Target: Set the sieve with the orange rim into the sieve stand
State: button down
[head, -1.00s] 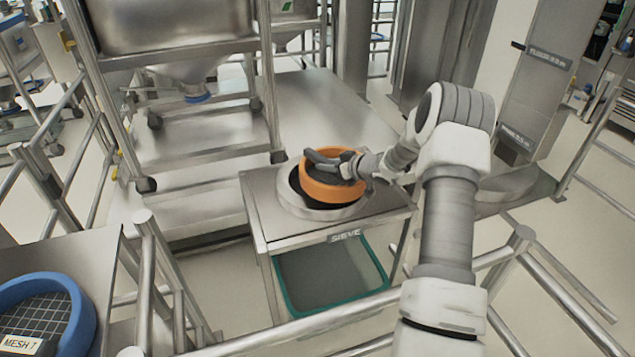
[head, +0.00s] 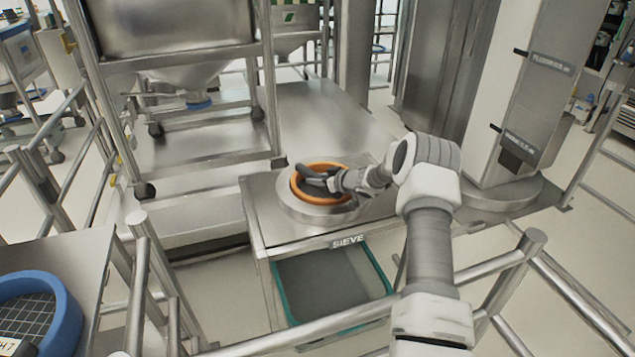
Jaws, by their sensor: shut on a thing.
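The orange-rimmed sieve (head: 303,196) sits low inside the round metal ring of the sieve stand (head: 314,218). Only its upper rim shows above the ring, and it looks about level. The stand's table carries a "SIEVE" label on its front edge. My gripper (head: 322,181) reaches in from the right and is shut on the sieve's rim. The fingertips and the exact grip point are partly hidden by the gripper's own dark body. Whether the sieve rests on the bottom of the ring cannot be seen.
A blue-rimmed mesh sieve (head: 68,318) lies on a table at the lower left. Metal railings (head: 480,275) cross the foreground. A hopper frame (head: 265,80) stands behind left, and a grey column (head: 520,100) stands behind right. A teal-edged bin (head: 330,285) is under the stand.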

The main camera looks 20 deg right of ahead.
jog(key=shift+r, duration=0.2)
jog(key=c, duration=1)
grip_release()
jog(key=shift+f, duration=0.25)
jog(key=o, duration=0.4)
jog(key=shift+o, duration=0.2)
jog(key=shift+r, duration=0.25)
jog(key=shift+s+d+r, duration=0.15)
jog(key=shift+s+r, duration=0.05)
jog(key=shift+s, duration=0.05)
jog(key=p+v, duration=0.3)
jog(key=v, duration=0.8)
jog(key=shift+s+p, duration=0.2)
jog(key=shift+p, duration=0.1)
